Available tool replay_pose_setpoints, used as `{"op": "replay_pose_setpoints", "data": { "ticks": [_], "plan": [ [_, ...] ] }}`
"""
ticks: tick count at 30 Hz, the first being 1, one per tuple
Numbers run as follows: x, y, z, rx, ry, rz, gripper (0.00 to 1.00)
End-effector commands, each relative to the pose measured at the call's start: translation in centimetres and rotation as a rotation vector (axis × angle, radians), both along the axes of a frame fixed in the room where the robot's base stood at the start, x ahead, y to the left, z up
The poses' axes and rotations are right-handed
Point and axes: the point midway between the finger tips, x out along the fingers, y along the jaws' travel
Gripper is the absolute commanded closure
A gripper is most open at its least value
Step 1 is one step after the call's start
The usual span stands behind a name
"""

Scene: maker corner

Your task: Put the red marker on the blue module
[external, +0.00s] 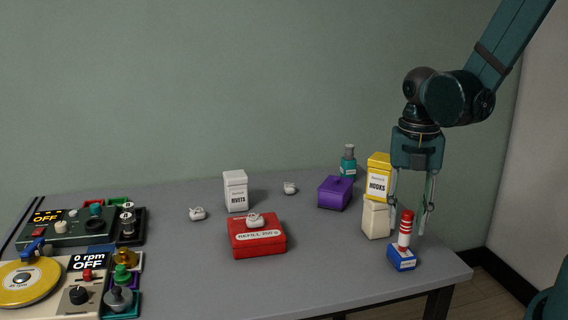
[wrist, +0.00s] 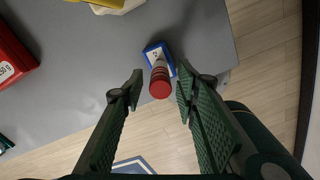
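The red marker (external: 405,230) is an upright cylinder with red and white bands. It stands on the blue module (external: 402,259), a small blue block with a white label near the table's front right corner. In the wrist view the marker's round red end (wrist: 160,83) faces the camera, with the blue module (wrist: 151,48) behind it. My gripper (external: 409,222) points down over the marker. Its two fingers (wrist: 157,88) are open, on either side of the marker's upper part, with visible gaps. Neither finger appears to touch it.
A yellow HOOKS container (external: 378,172) sits above a cream box (external: 376,220), close behind the left finger. A purple box (external: 335,193), teal bottle (external: 348,161), white RIVETS box (external: 235,190) and red box (external: 257,240) stand farther left. The table edge is close on the right.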

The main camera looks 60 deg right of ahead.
Motion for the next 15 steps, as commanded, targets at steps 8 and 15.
{"op": "replay_pose_setpoints", "data": {
  "ticks": [8, 15],
  "plan": [
    [0.0, 0.0, 3.1, 0.000, 0.000, 0.000, 0.69],
    [0.0, 0.0, 5.7, 0.000, 0.000, 0.000, 0.69]
  ]
}}
